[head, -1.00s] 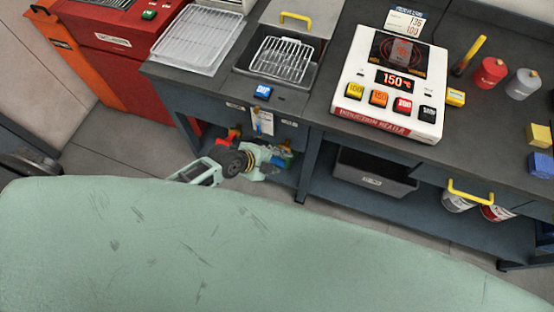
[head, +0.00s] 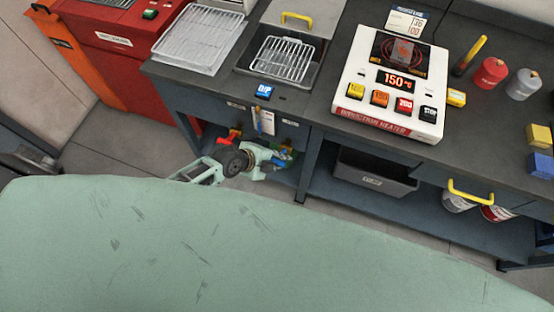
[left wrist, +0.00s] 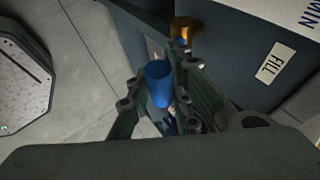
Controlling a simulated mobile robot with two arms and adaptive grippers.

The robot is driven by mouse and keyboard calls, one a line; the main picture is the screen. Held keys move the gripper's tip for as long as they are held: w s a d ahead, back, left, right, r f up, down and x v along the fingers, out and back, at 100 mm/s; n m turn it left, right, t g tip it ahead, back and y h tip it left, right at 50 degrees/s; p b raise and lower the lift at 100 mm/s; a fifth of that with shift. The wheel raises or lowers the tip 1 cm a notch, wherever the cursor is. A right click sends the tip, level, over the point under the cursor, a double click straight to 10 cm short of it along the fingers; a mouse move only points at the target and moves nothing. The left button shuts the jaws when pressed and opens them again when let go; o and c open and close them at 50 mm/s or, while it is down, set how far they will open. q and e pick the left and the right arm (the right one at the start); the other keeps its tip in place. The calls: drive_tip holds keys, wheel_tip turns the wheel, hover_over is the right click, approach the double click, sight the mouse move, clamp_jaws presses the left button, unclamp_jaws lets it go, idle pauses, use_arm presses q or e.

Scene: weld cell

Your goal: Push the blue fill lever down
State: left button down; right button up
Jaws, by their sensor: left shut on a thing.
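The blue fill lever (left wrist: 158,84) shows in the left wrist view as a blue grip between the two fingers of my left gripper (left wrist: 160,102). The fingers are shut on it. A brass fitting (left wrist: 184,28) is just beyond it, and a white FILL label (left wrist: 276,62) is on the dark panel to the right. In the head view my left gripper (head: 282,158) is low at the front of the dark bench, below the hanging tag. The lever is mostly hidden there. My right gripper is not in view.
A red handle (head: 234,134) is close to my left wrist under the bench. The dip tank (head: 316,72) with a wire basket and the white induction heater (head: 362,116) are above on the bench. A grey bin (head: 372,180) sits on the lower shelf to the right.

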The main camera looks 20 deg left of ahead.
use_arm(q)
drive_tip(key=shift+s+d, duration=0.1)
drive_tip(key=shift+d, duration=0.05)
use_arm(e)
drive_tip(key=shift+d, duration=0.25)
use_arm(q)
drive_tip(key=shift+f, duration=0.1)
drive_tip(key=shift+s+f+t+b, duration=0.2)
drive_tip(key=shift+f+t+b, duration=0.15)
drive_tip(key=shift+b, duration=0.25)
wheel_tip(320, 180, down, 9)
drive_tip(key=m+t+h+b, duration=0.2)
drive_tip(key=t+b, duration=0.6)
drive_tip(key=b, duration=1.2)
drive_tip(key=shift+s+r+m, duration=0.15)
drive_tip(key=shift+s+m, duration=0.15)
drive_tip(key=shift+m, duration=0.1)
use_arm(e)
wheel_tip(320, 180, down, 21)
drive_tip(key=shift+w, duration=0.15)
use_arm(q)
drive_tip(key=shift+d+t, duration=0.1)
drive_tip(key=shift+t, duration=0.15)
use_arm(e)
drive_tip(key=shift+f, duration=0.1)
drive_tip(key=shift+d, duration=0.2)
